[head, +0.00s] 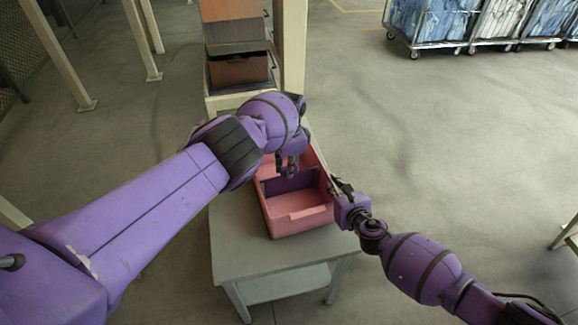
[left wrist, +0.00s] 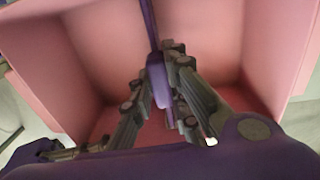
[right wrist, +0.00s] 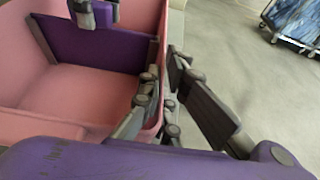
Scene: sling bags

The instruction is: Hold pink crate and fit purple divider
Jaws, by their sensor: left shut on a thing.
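The pink crate (head: 298,219) stands on a grey table, open side up. The purple divider (head: 292,183) is upright inside it, crosswise between the side walls; it also shows in the right wrist view (right wrist: 120,52). I cannot tell whether its lower edge touches the floor or sits in slots. My left gripper (head: 288,170) is above the crate, shut on the divider's top tab (left wrist: 158,80). My right gripper (head: 338,187) is at the crate's right wall, one finger inside and one outside in the right wrist view (right wrist: 162,66). Whether it clamps the wall is unclear.
The grey table (head: 235,251) has bare surface in front and left of the crate. A rack with brown bins (head: 238,69) stands behind the table. Wheeled carts with blue bags (head: 432,22) are far right. The floor to the right is open.

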